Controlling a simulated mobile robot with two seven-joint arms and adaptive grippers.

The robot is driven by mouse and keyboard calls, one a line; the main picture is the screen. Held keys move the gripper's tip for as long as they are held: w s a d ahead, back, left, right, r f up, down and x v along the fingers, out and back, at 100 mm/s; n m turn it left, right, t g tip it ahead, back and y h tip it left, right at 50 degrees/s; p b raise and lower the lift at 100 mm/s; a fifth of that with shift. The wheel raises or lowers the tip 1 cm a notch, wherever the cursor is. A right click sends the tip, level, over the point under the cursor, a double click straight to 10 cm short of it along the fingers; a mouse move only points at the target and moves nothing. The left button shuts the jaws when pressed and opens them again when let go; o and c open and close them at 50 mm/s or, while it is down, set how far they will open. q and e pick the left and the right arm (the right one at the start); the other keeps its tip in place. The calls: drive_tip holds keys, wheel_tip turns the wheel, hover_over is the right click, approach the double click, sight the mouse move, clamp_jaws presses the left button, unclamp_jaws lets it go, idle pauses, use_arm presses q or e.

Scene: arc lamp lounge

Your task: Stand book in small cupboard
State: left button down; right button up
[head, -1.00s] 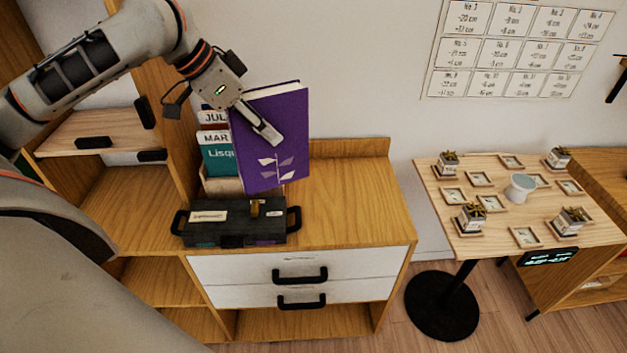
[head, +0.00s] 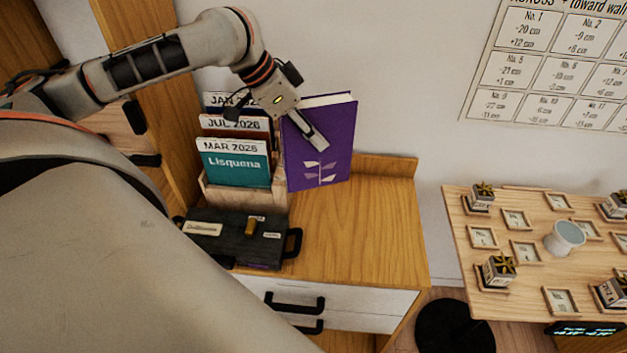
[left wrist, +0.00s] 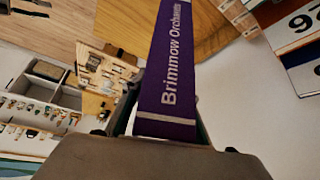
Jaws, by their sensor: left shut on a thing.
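My left gripper (head: 316,138) is shut on a purple book (head: 335,165) with a pale leaf print on its cover. It holds the book upright, slightly tilted, over the wooden cabinet top (head: 370,230). In the left wrist view the book's spine (left wrist: 172,85) reads "Brimmow Orchards" and stands between the fingers. Whether the book's lower edge touches the top cannot be told. The cabinet has white drawers (head: 350,300) with black handles. Which piece is the small cupboard is not clear. My right gripper is not in view.
A wooden holder (head: 240,197) with dated magazines (head: 234,165) stands just left of the book. A dark lidded box (head: 225,240) lies in front of it. The cabinet top is clear at right. A table (head: 510,275) with small potted plants and a cup (head: 565,238) stands farther right.

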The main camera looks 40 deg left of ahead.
sight(314, 180)
use_arm(q)
drive_tip(key=f+b, duration=0.1)
drive_tip(key=f, duration=1.3)
drive_tip(key=shift+w+f, duration=0.1)
drive_tip(key=shift+w, duration=0.1)
drive_tip(key=c, duration=1.6)
unclamp_jaws()
drive_tip(key=shift+s+f, duration=0.1)
